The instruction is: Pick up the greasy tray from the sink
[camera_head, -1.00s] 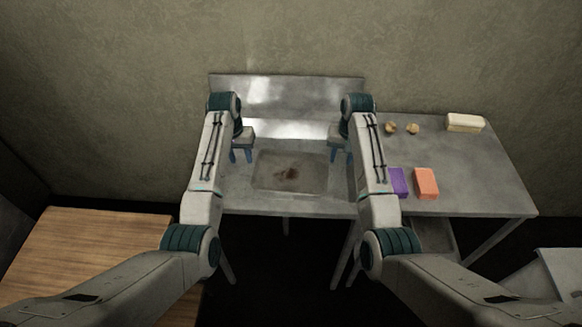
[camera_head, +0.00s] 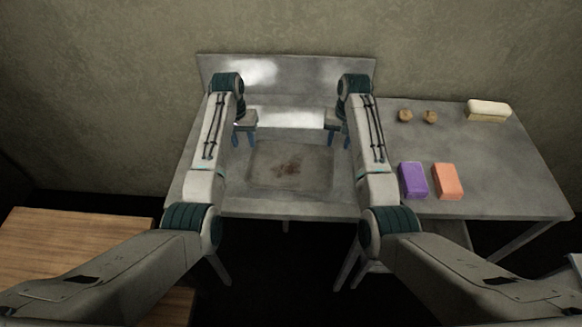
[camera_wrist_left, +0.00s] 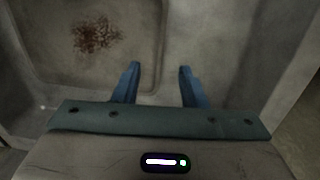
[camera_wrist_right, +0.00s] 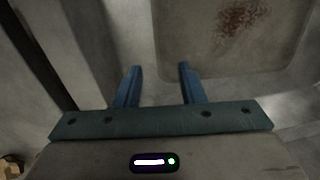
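The greasy tray (camera_head: 291,168) is a grey rectangle with a reddish-brown stain, lying flat in the metal sink (camera_head: 345,190). My left gripper (camera_head: 243,138) is above the tray's left side, and my right gripper (camera_head: 334,138) is above its right side. Both are open and empty, with blue fingers apart. In the left wrist view the tray (camera_wrist_left: 100,65) lies beyond and left of the fingers (camera_wrist_left: 158,75). In the right wrist view the tray (camera_wrist_right: 215,60) lies beyond and right of the fingers (camera_wrist_right: 158,75). Neither gripper visibly touches the tray.
On the metal table (camera_head: 470,145) at the right are a purple block (camera_head: 413,180), an orange block (camera_head: 447,181), two small brown items (camera_head: 405,116) and a cream block (camera_head: 488,111). A wooden surface (camera_head: 80,250) is at the lower left. A metal backsplash (camera_head: 310,72) stands behind the sink.

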